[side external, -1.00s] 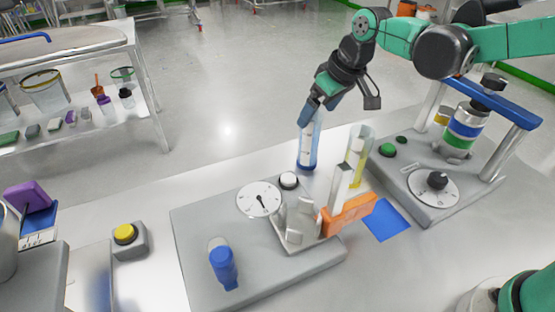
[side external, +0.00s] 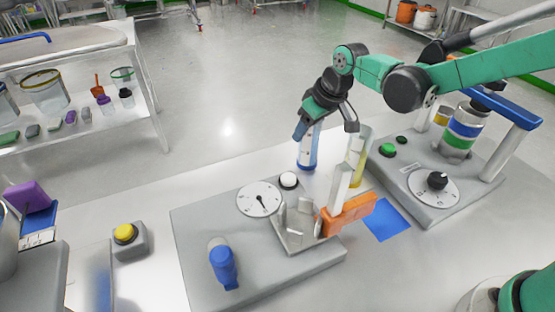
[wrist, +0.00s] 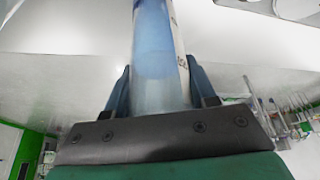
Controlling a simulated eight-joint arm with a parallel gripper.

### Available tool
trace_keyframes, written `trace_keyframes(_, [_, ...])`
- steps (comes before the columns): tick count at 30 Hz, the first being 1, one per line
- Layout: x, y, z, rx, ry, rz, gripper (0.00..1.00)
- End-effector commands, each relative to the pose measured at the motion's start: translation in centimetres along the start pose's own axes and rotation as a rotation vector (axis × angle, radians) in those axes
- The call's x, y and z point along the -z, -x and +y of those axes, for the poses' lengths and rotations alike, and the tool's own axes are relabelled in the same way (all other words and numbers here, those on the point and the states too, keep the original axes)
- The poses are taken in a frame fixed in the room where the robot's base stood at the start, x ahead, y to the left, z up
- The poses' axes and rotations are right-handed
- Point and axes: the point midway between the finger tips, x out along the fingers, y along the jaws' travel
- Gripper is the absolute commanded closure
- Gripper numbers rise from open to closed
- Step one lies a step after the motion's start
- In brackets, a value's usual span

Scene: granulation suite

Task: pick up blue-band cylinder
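The blue-band cylinder (side external: 308,152) is a clear, bluish tube with a blue band near its base. It stands upright on the table behind the grey base plate. My gripper (side external: 300,131) is at its upper part, fingers pointing down. In the wrist view the cylinder (wrist: 157,60) runs between the two dark blue fingers of my gripper (wrist: 160,88). The fingers flank it very closely on both sides. I cannot tell whether they press on it. The finger and arm hide its top in the side view.
A yellow-banded clear cylinder (side external: 360,160) stands close to the right, behind an orange block (side external: 347,214) and a pale upright bar (side external: 339,187). A white button (side external: 288,180) and dial (side external: 259,199) sit just in front.

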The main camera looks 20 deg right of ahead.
Motion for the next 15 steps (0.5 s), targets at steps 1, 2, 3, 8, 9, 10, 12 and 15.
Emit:
trace_keyframes(1, [0.00,0.01,0.00,0.000,0.000,0.000,0.73])
trace_keyframes(2, [0.00,0.01,0.00,0.000,0.000,0.000,0.81])
trace_keyframes(3, [0.00,0.01,0.01,0.000,0.000,0.000,0.92])
trace_keyframes(8, [0.00,0.02,0.01,0.000,0.000,0.000,1.00])
trace_keyframes(9, [0.01,0.03,0.01,0.000,0.000,0.000,1.00])
trace_keyframes(10, [0.01,0.03,0.01,0.000,0.000,0.000,1.00])
trace_keyframes(12, [0.01,0.03,0.01,0.000,0.000,0.000,1.00])
trace_keyframes(15, [0.03,0.06,0.01,0.000,0.000,0.000,1.00])
